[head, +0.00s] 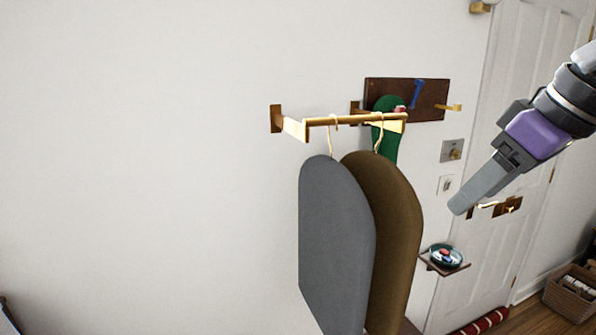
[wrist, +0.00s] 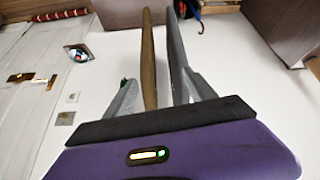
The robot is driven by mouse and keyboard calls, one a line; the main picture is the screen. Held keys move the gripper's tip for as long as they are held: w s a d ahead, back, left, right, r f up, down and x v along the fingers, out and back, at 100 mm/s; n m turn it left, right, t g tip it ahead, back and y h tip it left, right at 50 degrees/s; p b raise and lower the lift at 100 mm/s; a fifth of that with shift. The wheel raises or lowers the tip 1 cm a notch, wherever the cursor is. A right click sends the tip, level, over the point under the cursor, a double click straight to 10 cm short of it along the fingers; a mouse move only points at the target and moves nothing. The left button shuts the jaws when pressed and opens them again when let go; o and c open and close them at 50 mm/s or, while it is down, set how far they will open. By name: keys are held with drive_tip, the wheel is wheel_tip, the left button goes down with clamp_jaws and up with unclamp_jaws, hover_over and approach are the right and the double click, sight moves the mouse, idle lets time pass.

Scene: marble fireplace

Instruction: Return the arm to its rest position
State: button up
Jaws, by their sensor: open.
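My gripper (head: 462,205) is at the right of the head view, its grey fingers pointing down and left. It is right of the hanging boards and apart from them in the picture. In the wrist view my gripper (wrist: 161,82) has its two fingers spread, with nothing held. A grey rounded board (head: 335,240) and a brown rounded board (head: 395,225) hang by hooks from a brass rail (head: 355,120). In the wrist view the brown board (wrist: 148,60) and grey board (wrist: 177,55) show edge-on beyond the fingers. Their distance is unclear.
A dark wall plaque (head: 430,100) with brass hooks carries a green item (head: 388,140). A small shelf (head: 429,264) holds a dish (head: 446,255). A white door (head: 480,255) stands behind my gripper. A basket (head: 560,297) is on the floor. The left wall is bare.

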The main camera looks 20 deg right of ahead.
drive_tip(key=w+a+r+n+t+y+b, duration=0.1)
drive_tip(key=w+a+r+t+y, duration=0.2)
drive_tip(key=w+r+t, duration=0.25)
drive_tip(key=w+a+r+n+t+y, duration=0.1)
drive_tip(key=w+a+r+t+y, duration=0.25)
drive_tip(key=r+t, duration=0.2)
drive_tip(key=s+d+f+m+t+h+b, duration=0.25)
drive_tip(key=d+f+m+t+h, duration=0.35)
drive_tip(key=f+m+t+h, duration=0.35)
drive_tip(key=s+a+f+m+g+h, duration=0.1)
drive_tip(key=s+f+m+g+h, duration=0.15)
drive_tip(key=f, duration=0.55)
drive_tip(key=s+a+f+m+g+h, duration=0.15)
drive_tip(key=s+f+h, duration=0.25)
drive_tip(key=f, duration=0.5)
drive_tip(key=s+a+f+n+g+y+b, duration=0.2)
drive_tip(key=s+a+f+n+g+y, duration=0.2)
drive_tip(key=s+f, duration=0.9)
drive_tip(key=s+a+f+n+g+y+b, duration=0.1)
drive_tip(key=s+a+f+n+g+y, duration=0.3)
drive_tip(key=s+a+f, duration=0.6)
drive_tip(key=s+f+n+y, duration=0.1)
drive_tip(key=s+f, duration=0.2)
drive_tip(key=f, duration=0.1)
drive_tip(key=shift+s+a+f+b, duration=0.2)
drive_tip(key=shift+s+b, duration=0.2)
